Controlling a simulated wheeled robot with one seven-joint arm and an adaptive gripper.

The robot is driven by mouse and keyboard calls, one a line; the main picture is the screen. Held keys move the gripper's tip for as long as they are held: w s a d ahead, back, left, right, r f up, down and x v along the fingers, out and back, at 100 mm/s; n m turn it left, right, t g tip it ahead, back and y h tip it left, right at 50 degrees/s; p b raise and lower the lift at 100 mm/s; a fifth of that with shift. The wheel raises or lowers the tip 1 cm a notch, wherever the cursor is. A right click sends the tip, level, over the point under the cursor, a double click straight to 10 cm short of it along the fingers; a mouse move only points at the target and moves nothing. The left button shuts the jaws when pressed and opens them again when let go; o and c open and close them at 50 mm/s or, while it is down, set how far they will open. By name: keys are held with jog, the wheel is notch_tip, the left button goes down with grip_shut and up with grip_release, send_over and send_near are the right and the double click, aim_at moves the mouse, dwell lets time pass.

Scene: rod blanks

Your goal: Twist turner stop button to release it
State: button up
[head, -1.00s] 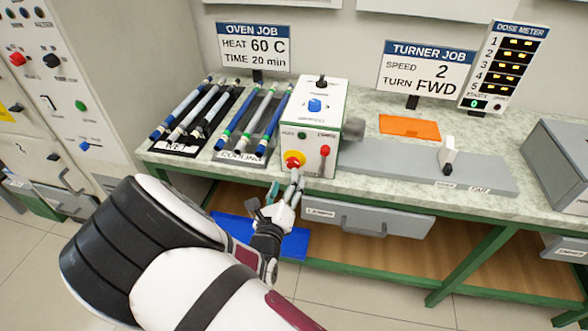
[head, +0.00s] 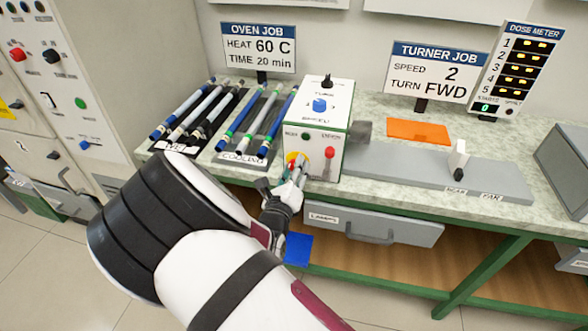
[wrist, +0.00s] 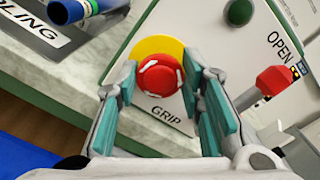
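The turner stop button is a red round knob with pale marks on a yellow disc, on the white front of the turner box (head: 330,125). In the wrist view the red button (wrist: 160,76) sits between the two teal-padded fingers of my gripper (wrist: 161,88), above the word GRIP. The fingers are apart, one on each side of the button; I cannot tell whether either pad touches it. In the head view my gripper (head: 298,168) is at the box front and covers part of the stop button (head: 291,158).
A red lever (wrist: 274,80) stands close to the right finger. A green button (head: 305,137) is above. The cooling rack (head: 245,150) with rods lies left of the box. A grey drawer (head: 385,226) is under the bench edge, and a blue bin (head: 298,250) is below my gripper.

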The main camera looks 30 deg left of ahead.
jog(key=shift+m, duration=0.3)
jog(key=shift+c, duration=0.4)
jog(key=shift+w+d+m+b, duration=0.1)
jog(key=shift+m+b, duration=1.55)
jog(key=shift+m, duration=1.95)
jog(key=shift+r, duration=0.1)
jog(key=o, duration=1.2)
jog(key=v, duration=1.2)
